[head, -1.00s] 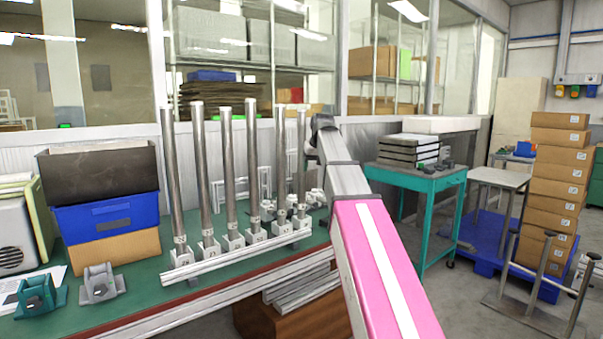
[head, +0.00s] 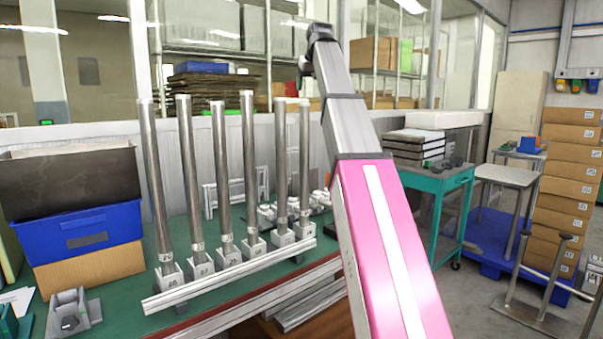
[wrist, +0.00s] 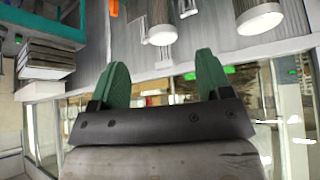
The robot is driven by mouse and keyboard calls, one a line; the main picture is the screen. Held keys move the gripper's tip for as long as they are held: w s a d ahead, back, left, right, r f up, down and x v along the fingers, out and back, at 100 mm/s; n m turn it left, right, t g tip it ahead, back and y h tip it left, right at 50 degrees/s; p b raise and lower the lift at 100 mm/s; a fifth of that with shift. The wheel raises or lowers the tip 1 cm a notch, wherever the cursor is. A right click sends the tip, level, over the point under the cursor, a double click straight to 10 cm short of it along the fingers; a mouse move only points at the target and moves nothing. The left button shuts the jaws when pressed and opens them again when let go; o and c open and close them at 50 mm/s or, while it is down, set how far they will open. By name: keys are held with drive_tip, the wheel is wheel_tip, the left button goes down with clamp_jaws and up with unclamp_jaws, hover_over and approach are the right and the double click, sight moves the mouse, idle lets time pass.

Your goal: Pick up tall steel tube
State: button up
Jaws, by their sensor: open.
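Several tall steel tubes stand upright in a row in pale numbered holders along a rail on the green bench in the head view. Among them are a left tube (head: 155,180), a tube near the middle (head: 249,165) whose top looks highest, and a right tube (head: 304,160). Which one the task means I cannot tell. In the wrist view, the ends of two tubes (wrist: 161,28) (wrist: 259,18) show beyond the fingers. My gripper (wrist: 162,62) has green fingers, spread apart with nothing between them. In the head view its fingers are not clear; my wrist is up right of the tube tops.
The rail (head: 235,275) runs along the front of the holders. A blue bin (head: 92,228) and a grey bracket (head: 72,314) sit left on the bench. A teal cart (head: 440,185) and stacked boxes (head: 565,190) stand right. A windowed wall is behind the tubes.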

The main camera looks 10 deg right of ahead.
sight(305, 109)
drive_tip(key=x, duration=1)
drive_tip(key=shift+w+a+f, duration=0.15)
drive_tip(key=shift+w+f, duration=0.05)
drive_tip(key=shift+w, duration=0.1)
clamp_jaws()
